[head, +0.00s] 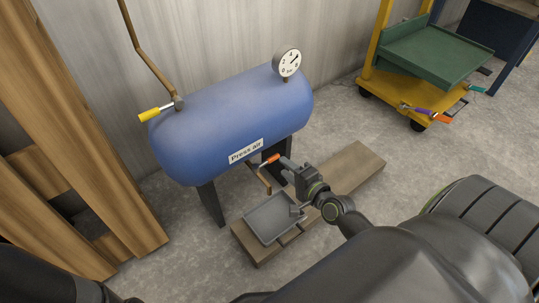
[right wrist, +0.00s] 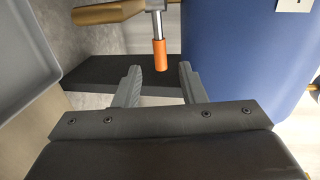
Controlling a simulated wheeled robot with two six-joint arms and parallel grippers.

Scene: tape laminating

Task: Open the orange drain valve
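The orange drain valve handle (head: 270,159) sits under the front of the blue tank (head: 225,120), by a brass drain pipe. My right gripper (head: 285,166) is just to the right of the handle. In the right wrist view the orange grip (right wrist: 160,55) hangs from a metal lever, and its lower end is at the mouth between my two fingertips (right wrist: 160,74). The fingers are apart, with a visible gap on each side of the grip. My left gripper is out of view; only a dark part of my arm shows at the lower left.
A grey tray (head: 270,219) sits on a wooden plank (head: 355,172) below the valve. A yellow-handled valve (head: 155,113) and a gauge (head: 288,62) are on the tank. Wooden boards (head: 85,130) lean at left. A yellow cart (head: 400,97) stands at the back right.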

